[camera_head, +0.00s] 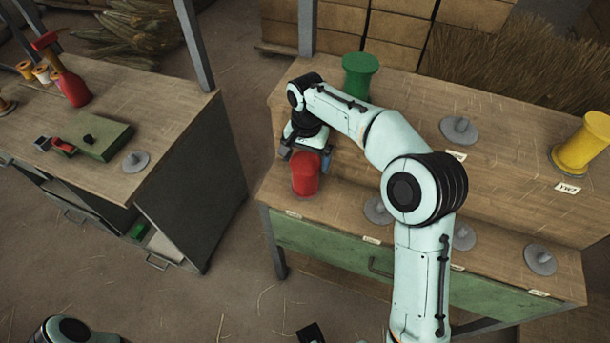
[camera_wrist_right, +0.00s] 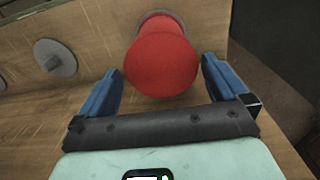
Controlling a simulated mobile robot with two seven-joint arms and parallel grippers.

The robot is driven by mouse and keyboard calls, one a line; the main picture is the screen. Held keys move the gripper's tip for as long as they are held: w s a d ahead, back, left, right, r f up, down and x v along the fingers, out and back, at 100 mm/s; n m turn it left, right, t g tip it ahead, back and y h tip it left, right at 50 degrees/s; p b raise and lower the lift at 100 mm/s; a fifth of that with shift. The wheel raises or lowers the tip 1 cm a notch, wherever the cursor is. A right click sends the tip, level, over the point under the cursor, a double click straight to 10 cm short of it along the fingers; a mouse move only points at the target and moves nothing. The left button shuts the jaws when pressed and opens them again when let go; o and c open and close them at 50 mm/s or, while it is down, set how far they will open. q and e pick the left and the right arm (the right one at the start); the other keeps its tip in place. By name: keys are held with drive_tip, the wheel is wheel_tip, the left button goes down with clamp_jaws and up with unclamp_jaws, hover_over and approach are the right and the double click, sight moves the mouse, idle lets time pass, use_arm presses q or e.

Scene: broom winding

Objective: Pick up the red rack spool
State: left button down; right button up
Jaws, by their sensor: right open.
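The red rack spool (camera_head: 305,174) stands upright at the left end of the rack's lower shelf in the head view. In the right wrist view the red spool (camera_wrist_right: 162,62) shows from above, between two blue fingers. My right gripper (camera_head: 312,157) is at the spool, and in the wrist view the right gripper (camera_wrist_right: 163,85) is open with a finger on either side of it. Gaps show between the spool and both fingers. A grey peg disc (camera_wrist_right: 55,58) lies to its left in that view.
A green spool (camera_head: 359,74) and a yellow spool (camera_head: 582,143) stand on the upper shelf. Empty grey pegs (camera_head: 459,130) sit on both shelves. Floor shows between bench and rack.

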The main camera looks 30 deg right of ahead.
drive_tip(key=shift+w+f+b, duration=0.1)
drive_tip(key=shift+f+b, duration=0.3)
drive_tip(key=shift+f, duration=2.75)
drive_tip(key=c, duration=1.2)
